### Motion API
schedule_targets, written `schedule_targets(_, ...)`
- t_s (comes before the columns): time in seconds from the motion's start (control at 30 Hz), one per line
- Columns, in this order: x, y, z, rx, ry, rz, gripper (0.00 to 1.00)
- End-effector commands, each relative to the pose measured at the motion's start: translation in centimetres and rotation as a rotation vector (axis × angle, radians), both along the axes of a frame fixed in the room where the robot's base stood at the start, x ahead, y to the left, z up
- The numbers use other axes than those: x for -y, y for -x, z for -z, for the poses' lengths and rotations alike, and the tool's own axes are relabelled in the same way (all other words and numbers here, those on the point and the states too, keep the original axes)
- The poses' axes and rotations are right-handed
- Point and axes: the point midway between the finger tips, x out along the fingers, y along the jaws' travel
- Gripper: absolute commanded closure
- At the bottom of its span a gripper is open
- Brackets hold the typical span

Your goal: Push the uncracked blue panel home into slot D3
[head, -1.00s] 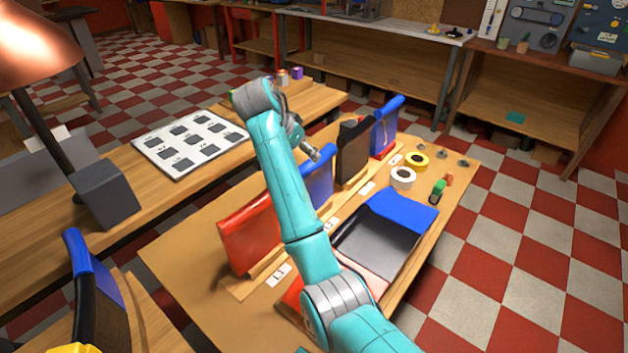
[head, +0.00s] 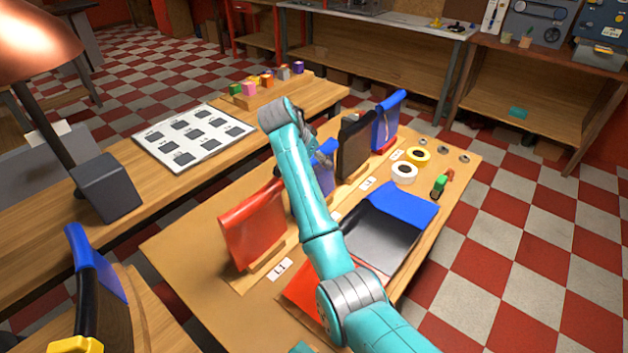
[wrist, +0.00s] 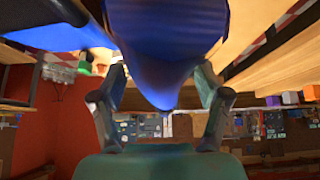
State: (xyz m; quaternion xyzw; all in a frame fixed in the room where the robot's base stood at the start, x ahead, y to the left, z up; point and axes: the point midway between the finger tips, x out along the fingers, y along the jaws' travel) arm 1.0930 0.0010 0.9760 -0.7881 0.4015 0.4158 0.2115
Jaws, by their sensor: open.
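A blue panel (head: 325,168) stands on the workbench rack, partly hidden behind my arm. In the wrist view a blue panel (wrist: 170,45) fills the space between the fingers of my gripper (wrist: 161,80). The gripper is open around its edge; I cannot tell whether either finger touches it. In the head view the gripper is mostly hidden by my arm. A second upright blue panel (head: 389,122) stands at the rack's far end, with a thin pale line on its face. Slot D3 cannot be made out.
A red panel (head: 252,228) and a black panel (head: 355,145) stand on the same rack. A bent blue-and-black panel (head: 395,210) lies at right, near tape rolls (head: 404,174). A white board with dark squares (head: 194,138) and coloured blocks (head: 249,89) are on the left bench.

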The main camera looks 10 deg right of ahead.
Motion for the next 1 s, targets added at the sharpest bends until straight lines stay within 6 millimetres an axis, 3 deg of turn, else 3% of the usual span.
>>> schedule_targets(0.87,0.1,-0.05,0.12,0.0,0.0,0.0,0.25)
schedule_targets(0.9,0.1,-0.05,0.12,0.0,0.0,0.0,0.27)
schedule_targets(1.0,0.1,-0.06,0.12,0.0,0.0,0.0,0.52)
